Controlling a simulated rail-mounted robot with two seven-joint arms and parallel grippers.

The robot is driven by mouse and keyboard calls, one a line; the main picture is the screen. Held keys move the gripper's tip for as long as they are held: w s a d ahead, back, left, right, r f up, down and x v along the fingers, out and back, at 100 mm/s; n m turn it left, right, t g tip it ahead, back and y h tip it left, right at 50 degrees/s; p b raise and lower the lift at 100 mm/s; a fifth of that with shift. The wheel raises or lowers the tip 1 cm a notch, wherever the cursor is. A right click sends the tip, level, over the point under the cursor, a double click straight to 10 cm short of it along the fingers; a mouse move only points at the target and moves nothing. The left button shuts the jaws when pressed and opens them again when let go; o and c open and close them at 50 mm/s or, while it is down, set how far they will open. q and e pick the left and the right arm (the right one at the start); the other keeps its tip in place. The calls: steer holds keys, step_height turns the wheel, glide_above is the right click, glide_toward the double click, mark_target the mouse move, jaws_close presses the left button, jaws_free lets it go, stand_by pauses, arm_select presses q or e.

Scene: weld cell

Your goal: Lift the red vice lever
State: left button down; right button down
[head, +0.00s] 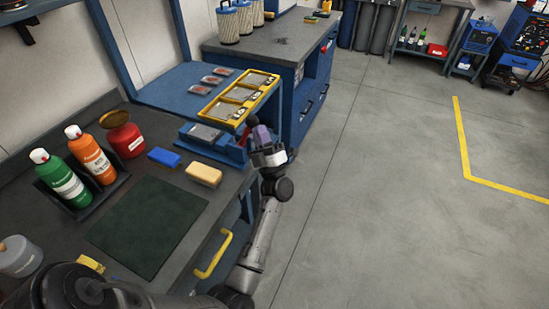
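A blue vice (215,149) with a grey top sits at the right end of the dark workbench. A small red part (244,137), seemingly the vice lever, shows at its right side, just left of my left gripper (258,132). The gripper partly hides that part. The gripper's fingers are at the vice's right edge; whether they touch or hold the red part is too small to tell. My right gripper is not in the picture.
A green mat (148,227), spray bottles (90,156) and a red can (125,140) are farther left. A yellow tray (237,99) stands behind. The floor at right is clear.

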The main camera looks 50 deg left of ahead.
arm_select(q)
steer(key=shift+s+r, duration=0.1)
steer(key=shift+r, duration=0.1)
stand_by(0.4)
steer(key=v, duration=1.4)
steer(key=shift+a+f, duration=0.1)
steer(key=shift+f, duration=0.05)
